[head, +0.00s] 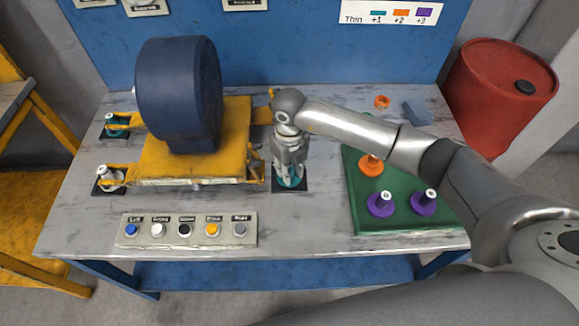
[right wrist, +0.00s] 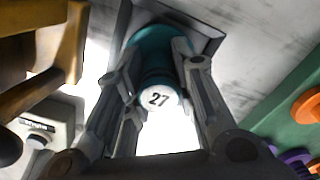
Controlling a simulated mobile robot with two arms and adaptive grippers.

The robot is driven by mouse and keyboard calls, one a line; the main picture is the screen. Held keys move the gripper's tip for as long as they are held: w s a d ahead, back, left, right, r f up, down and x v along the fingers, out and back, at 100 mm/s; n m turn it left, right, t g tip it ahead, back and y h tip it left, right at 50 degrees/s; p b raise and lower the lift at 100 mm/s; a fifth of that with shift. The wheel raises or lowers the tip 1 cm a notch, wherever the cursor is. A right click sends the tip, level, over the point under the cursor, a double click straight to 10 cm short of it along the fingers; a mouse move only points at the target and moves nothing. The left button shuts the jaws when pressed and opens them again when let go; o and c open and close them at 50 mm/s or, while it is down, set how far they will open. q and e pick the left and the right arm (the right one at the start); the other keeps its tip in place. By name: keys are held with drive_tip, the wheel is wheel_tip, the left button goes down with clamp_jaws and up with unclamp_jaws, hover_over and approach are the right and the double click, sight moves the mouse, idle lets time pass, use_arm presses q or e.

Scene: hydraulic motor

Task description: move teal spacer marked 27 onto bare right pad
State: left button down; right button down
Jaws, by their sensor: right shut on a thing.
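The teal spacer marked 27 (right wrist: 155,70) stands upright between the fingers of my right gripper (right wrist: 152,95). Its white top with the number faces the wrist camera. In the head view my right gripper (head: 290,166) points straight down and is shut on the spacer, whose teal base (head: 291,182) shows below the fingers. The spacer is over the dark square right pad (head: 302,187), just right of the yellow motor base. It looks on or very close to the pad; I cannot tell whether it touches. My left gripper is not in view.
The blue motor (head: 178,90) stands on a yellow base (head: 150,160). A green tray (head: 400,222) at right holds an orange spacer (head: 370,168) and two purple spacers. A button panel (head: 187,240) lies in front. A red barrel (head: 500,90) stands behind right.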

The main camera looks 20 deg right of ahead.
sight(289, 164)
drive_tip(key=shift+f, duration=0.25)
drive_tip(key=c, duration=1.2)
unclamp_jaws()
drive_tip(key=shift+r, duration=0.15)
wheel_tip(289, 164, up, 12)
drive_tip(key=shift+r+b, duration=0.1)
drive_tip(key=shift+b, duration=0.7)
